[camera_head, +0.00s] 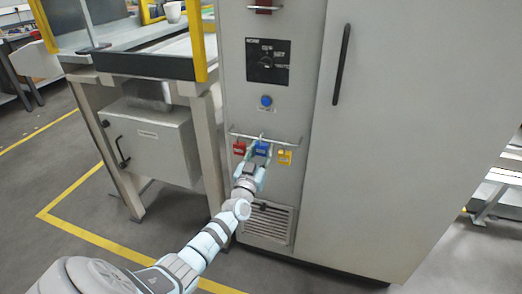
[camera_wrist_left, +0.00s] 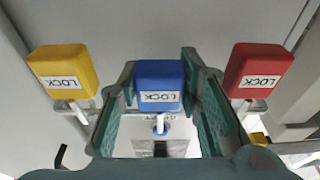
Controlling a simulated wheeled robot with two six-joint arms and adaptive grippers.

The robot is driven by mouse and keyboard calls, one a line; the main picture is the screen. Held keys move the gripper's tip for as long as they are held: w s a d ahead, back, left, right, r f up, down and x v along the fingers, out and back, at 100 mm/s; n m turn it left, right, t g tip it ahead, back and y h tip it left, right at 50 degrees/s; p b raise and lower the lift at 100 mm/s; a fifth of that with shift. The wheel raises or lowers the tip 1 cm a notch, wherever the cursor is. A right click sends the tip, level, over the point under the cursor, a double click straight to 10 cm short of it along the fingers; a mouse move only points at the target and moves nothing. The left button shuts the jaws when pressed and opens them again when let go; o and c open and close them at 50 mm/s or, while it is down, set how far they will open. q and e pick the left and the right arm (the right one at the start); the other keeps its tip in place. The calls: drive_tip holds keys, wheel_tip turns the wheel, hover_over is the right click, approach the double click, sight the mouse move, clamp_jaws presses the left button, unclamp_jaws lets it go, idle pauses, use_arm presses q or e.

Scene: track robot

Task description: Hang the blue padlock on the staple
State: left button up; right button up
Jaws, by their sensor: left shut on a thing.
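The blue padlock (camera_head: 262,149) is at the thin rail (camera_head: 290,140) on the grey cabinet front, between the red padlock (camera_head: 239,148) and the yellow padlock (camera_head: 285,157). My left gripper (camera_head: 256,156) is shut on the blue padlock from the front. The left wrist view shows the blue padlock (camera_wrist_left: 158,75) between the two green-padded fingers (camera_wrist_left: 160,100), with the yellow padlock (camera_wrist_left: 64,72) to the left and the red padlock (camera_wrist_left: 258,72) to the right. I cannot tell whether its shackle is still around the rail. I cannot clearly make out the staple. My right gripper is not in view.
A vent (camera_head: 268,224) is below. A tall door with a dark handle (camera_head: 341,64) is to the right. A workbench with a grey box (camera_head: 155,140) stands at the left.

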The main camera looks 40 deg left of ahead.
use_arm(q)
drive_tip(key=r+p+v, duration=0.2)
drive_tip(key=p+v, duration=0.6)
drive_tip(key=v, duration=0.4)
drive_tip(key=shift+s+d+r+p, duration=0.25)
drive_tip(key=shift+s+p, duration=0.1)
drive_tip(key=shift+s, duration=0.25)
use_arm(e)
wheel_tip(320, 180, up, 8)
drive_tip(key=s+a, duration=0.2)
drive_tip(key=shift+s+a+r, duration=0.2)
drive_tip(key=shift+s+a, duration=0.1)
use_arm(q)
drive_tip(key=d+r+m+h+p, duration=0.2)
drive_tip(key=d+r+m+h, duration=0.5)
drive_tip(key=d+r+h, duration=0.5)
drive_tip(key=s+d+r+m+g+h+p, duration=0.1)
drive_tip(key=s+d+r+h+p, duration=0.3)
drive_tip(key=s+d+r+p, duration=0.4)
drive_tip(key=s+d+r+m, duration=0.1)
drive_tip(key=s+r, duration=0.2)
drive_tip(key=r, duration=0.2)
drive_tip(key=shift+r+g, duration=0.25)
drive_tip(key=shift+g, duration=0.05)
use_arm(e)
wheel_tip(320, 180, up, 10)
